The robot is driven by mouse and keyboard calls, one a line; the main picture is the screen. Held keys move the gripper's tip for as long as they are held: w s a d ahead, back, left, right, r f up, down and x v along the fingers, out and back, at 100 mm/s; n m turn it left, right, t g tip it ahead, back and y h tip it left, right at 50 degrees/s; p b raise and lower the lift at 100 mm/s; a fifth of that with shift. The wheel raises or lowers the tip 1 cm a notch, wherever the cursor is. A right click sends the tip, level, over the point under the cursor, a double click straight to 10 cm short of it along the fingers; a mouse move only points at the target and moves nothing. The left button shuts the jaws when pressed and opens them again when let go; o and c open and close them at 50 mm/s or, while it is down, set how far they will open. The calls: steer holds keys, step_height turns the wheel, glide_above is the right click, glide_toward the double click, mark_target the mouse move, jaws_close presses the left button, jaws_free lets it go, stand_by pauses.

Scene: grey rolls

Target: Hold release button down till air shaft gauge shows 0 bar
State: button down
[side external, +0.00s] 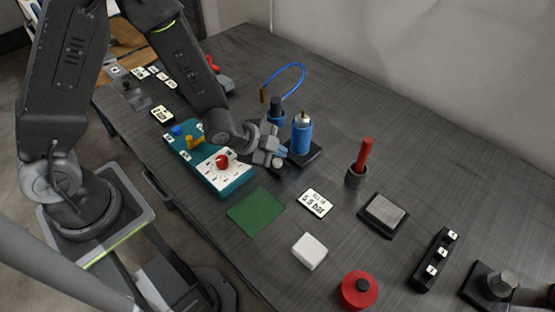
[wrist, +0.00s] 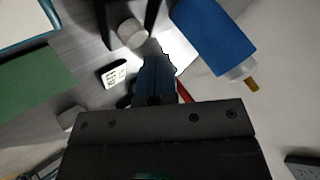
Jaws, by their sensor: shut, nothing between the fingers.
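My gripper (side external: 281,155) is shut and empty, low over the table between the teal box and a blue cylinder (side external: 302,137) with a brass tip. In the wrist view its blue fingers (wrist: 157,55) point just beside a pale round knob (wrist: 131,34), which looks like the release button. The knob also shows in the side view (side external: 277,165), right below the fingertips; I cannot tell whether they touch. The blue cylinder stands on a dark base and appears at upper right in the wrist view (wrist: 214,36). I cannot make out a gauge dial or its reading.
The teal box (side external: 235,186) with a red knob (side external: 222,161) is close on the left. A green mat (side external: 255,211), a card (side external: 314,203) ending in "bar" and a white block (side external: 310,250) lie in front. A red-handled tool (side external: 364,155) stands upright to the right.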

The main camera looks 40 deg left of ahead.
mark_target(278, 163)
steer(key=shift+f, duration=0.2)
steer(key=shift+f, duration=0.25)
steer(key=shift+f, duration=0.5)
stand_by(2.1)
steer(key=shift+r, duration=0.15)
stand_by(1.5)
steer(key=shift+r, duration=0.75)
steer(key=shift+r, duration=0.15)
steer(key=shift+r, duration=2.4)
